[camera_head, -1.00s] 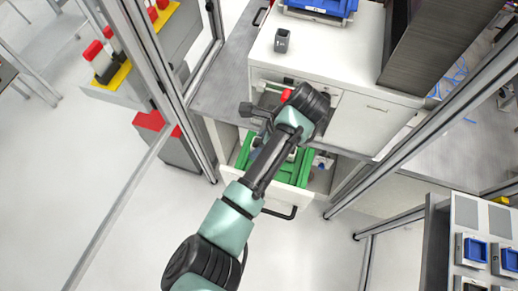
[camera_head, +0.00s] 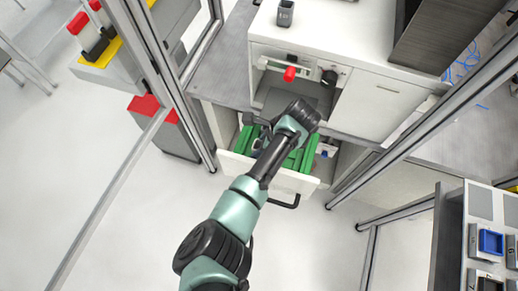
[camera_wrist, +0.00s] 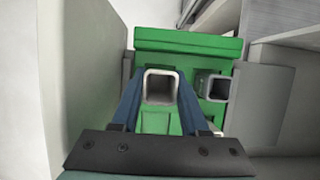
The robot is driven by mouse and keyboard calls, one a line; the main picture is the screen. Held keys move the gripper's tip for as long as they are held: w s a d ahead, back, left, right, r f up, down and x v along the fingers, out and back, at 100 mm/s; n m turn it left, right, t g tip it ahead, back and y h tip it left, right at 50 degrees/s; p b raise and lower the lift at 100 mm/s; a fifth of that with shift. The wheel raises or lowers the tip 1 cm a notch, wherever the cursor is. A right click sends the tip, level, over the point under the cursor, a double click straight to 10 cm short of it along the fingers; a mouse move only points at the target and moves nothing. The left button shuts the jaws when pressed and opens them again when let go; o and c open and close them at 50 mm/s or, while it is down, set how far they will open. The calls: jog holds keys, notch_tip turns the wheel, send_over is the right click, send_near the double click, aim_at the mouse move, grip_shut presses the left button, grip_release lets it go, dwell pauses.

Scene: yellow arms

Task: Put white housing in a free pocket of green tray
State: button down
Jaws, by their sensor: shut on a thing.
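The white housing (camera_wrist: 148,92), a square open-topped tube, is between my gripper's (camera_wrist: 160,88) blue fingers. My gripper is shut on it, over the green tray (camera_wrist: 190,43). Whether the housing's lower end touches the tray is hidden. A grey square housing (camera_wrist: 217,89) sits in a pocket at the right of the tray. In the head view the green tray (camera_head: 296,160) lies in an open drawer, partly covered by my arm, and the held housing cannot be made out clearly.
The drawer (camera_head: 268,175) is pulled out below a white cabinet (camera_head: 371,106) with a red knob (camera_head: 290,74). A dark grey container (camera_head: 285,13) stands on the cabinet top. Grey walls (camera_wrist: 266,100) rise close beside the tray. Metal frame posts stand on both sides.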

jog(key=shift+f, duration=1.4)
jog(key=shift+f, duration=0.15)
jog(key=shift+c, duration=2.1)
grip_release()
